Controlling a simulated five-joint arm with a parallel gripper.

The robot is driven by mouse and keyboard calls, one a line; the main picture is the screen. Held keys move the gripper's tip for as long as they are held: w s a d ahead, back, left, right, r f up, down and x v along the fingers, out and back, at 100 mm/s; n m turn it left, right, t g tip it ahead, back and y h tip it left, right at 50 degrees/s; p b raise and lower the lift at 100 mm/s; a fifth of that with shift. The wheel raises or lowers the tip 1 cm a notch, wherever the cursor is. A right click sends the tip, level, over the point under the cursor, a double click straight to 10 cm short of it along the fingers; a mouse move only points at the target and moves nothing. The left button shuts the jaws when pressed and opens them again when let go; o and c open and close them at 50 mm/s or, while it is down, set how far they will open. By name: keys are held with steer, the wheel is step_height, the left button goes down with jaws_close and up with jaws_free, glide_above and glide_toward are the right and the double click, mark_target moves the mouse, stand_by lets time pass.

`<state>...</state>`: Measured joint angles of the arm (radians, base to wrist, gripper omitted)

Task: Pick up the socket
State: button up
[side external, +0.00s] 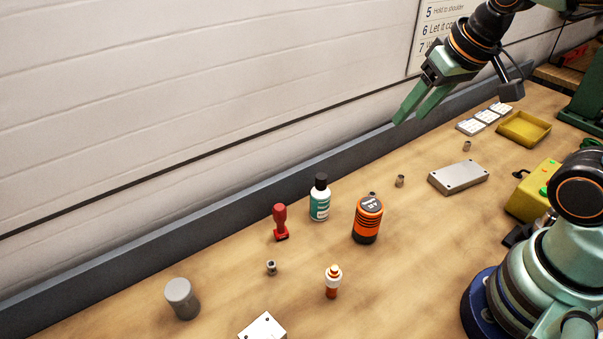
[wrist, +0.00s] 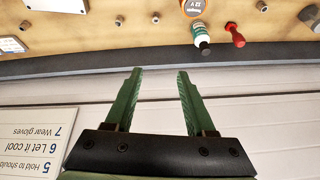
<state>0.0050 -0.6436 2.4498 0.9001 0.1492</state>
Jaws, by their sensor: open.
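Several small grey metal cylinders stand apart on the wooden bench, and I cannot tell for sure which is the socket. One with a dark opening (side external: 271,267) stands in front of the red-handled stamp. Another (side external: 400,181) stands left of the flat metal plate, and it also shows in the wrist view (wrist: 117,21). A third (side external: 466,146) is near the white tiles. A further one, mostly hidden behind the orange battery in the side view, shows in the wrist view (wrist: 155,18). My gripper (side external: 411,119) is open and empty, raised above the bench near the wall; its fingers (wrist: 160,71) touch nothing.
The orange battery (side external: 367,220), teal bottle (side external: 320,202) and red stamp (side external: 280,222) stand mid-bench. A grey cylinder (side external: 182,299) and an orange-white bottle (side external: 333,283) are nearer. The metal plate (side external: 458,177) and yellow tray (side external: 524,129) lie right. A dark ledge (side external: 240,227) runs along the wall.

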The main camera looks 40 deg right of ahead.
steer(key=w+f+m+g, duration=0.1)
steer(key=w+f+m, duration=0.1)
steer(key=f+m, duration=0.2)
steer(key=w+d+f+m+g, duration=0.1)
steer(key=w+f+m+g, duration=0.1)
steer(key=f+m, duration=0.3)
steer(key=w+f+m+g, duration=0.2)
steer(key=f+m, duration=0.2)
steer(key=f, duration=0.5)
steer(key=shift+w+d+f+m, duration=0.1)
steer(key=shift+w+d+m, duration=0.1)
steer(key=shift+d+m, duration=0.1)
steer(key=shift+s+a+f, duration=0.15)
steer(key=shift+f, duration=2.45)
jaws_close()
